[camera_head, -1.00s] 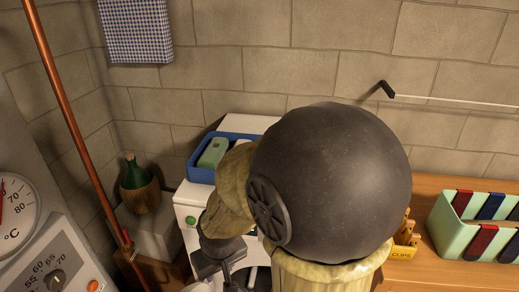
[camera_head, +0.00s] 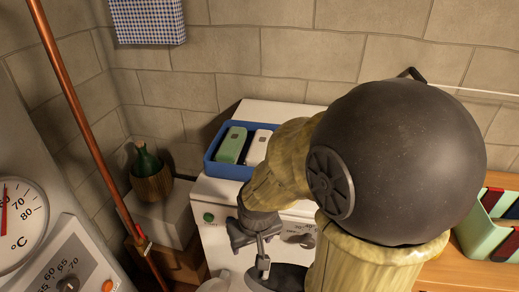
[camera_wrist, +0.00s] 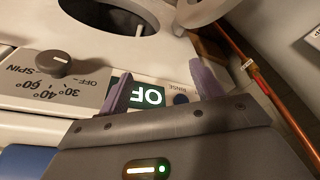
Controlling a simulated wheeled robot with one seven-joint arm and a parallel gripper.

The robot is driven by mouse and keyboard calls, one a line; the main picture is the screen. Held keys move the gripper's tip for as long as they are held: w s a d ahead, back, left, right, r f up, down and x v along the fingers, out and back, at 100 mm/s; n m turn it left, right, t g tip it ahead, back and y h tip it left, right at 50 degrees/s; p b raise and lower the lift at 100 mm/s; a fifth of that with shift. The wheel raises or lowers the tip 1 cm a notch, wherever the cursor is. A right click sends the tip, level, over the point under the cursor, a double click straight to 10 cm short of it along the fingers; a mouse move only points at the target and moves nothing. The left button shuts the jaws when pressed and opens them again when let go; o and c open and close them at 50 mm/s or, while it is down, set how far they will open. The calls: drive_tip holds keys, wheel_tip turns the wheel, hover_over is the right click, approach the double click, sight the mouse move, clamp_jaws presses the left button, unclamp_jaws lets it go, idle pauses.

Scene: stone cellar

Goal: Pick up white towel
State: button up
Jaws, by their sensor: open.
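I cannot make out a white towel for certain in either view. The white washing machine (camera_head: 215,240) stands below my arm, and its dark round drum opening (camera_wrist: 85,8) shows at the top of the wrist view. What lies inside the drum is too cut off to tell. A white curved rim (camera_wrist: 202,10), perhaps the open door, is beside the opening. My gripper (camera_wrist: 162,83) is open and empty over the machine's front panel, its two purple-grey fingers apart. In the head view my gripper (camera_head: 262,248) is partly hidden by its own wrist.
A blue tray (camera_head: 212,168) with a green and a white item sits on the machine. A blue checked cloth (camera_head: 148,20) hangs on the wall. A copper pipe (camera_head: 80,125), a green bottle in a basket (camera_head: 150,182) and a dial panel (camera_head: 65,270) are at left.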

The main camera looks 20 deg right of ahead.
drive_tip(key=w+p+v, duration=0.2)
drive_tip(key=p+v, duration=0.5)
drive_tip(key=v, duration=0.1)
wheel_tip(320, 180, up, 18)
drive_tip(key=m+g+p, duration=0.1)
drive_tip(key=m+p, duration=0.5)
drive_tip(key=m, duration=0.1)
hover_over(260, 143)
drive_tip(key=s+a, duration=0.1)
drive_tip(key=s, duration=0.1)
drive_tip(key=shift+w+a+r+h, duration=0.1)
drive_tip(key=shift+r+h, duration=0.05)
drive_tip(key=shift+h, duration=0.25)
drive_tip(key=f+p, duration=0.1)
drive_tip(key=f, duration=0.3)
drive_tip(key=w+f+p, duration=0.1)
drive_tip(key=f, duration=0.3)
drive_tip(key=f+p, duration=0.1)
drive_tip(key=f, duration=0.3)
drive_tip(key=shift+w+d+f, duration=0.1)
drive_tip(key=shift+w+d, duration=0.05)
drive_tip(key=shift+d, duration=0.25)
drive_tip(key=shift+p, duration=0.3)
